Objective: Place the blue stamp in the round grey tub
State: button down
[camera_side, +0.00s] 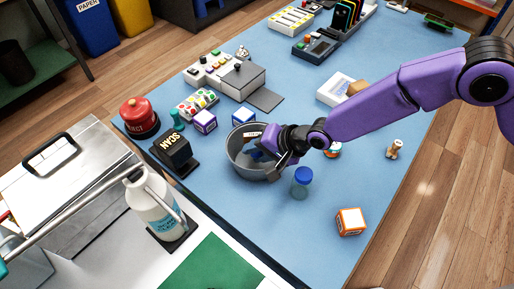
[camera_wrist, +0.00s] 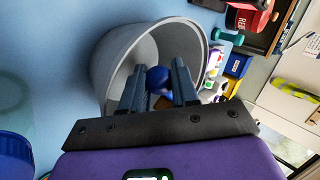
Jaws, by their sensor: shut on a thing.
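The round grey tub (camera_side: 243,171) stands on the blue mat near the middle of the side view. In the wrist view its wall (camera_wrist: 104,67) curves around my fingertips. My gripper (camera_side: 266,153) reaches over the tub's right rim, with its fingers inside the opening. In the wrist view my gripper (camera_wrist: 158,70) is shut on the blue stamp (camera_wrist: 157,79), whose rounded blue part shows between the two fingers. The stamp's lower end is hidden, so I cannot tell whether it touches the tub's floor.
A blue-capped jar (camera_side: 301,183) stands close to the tub at lower right. A black SCAN stand (camera_side: 174,152) and purple (camera_side: 205,121) and blue-white (camera_side: 244,117) boxes stand left and behind. An orange box (camera_side: 350,222) lies at front right. The mat between is clear.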

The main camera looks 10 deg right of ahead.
jog(key=c, duration=0.8)
grip_release()
notch_tip(320, 180, up, 6)
jog(key=shift+f, duration=0.1)
jog(key=shift+r, duration=0.6)
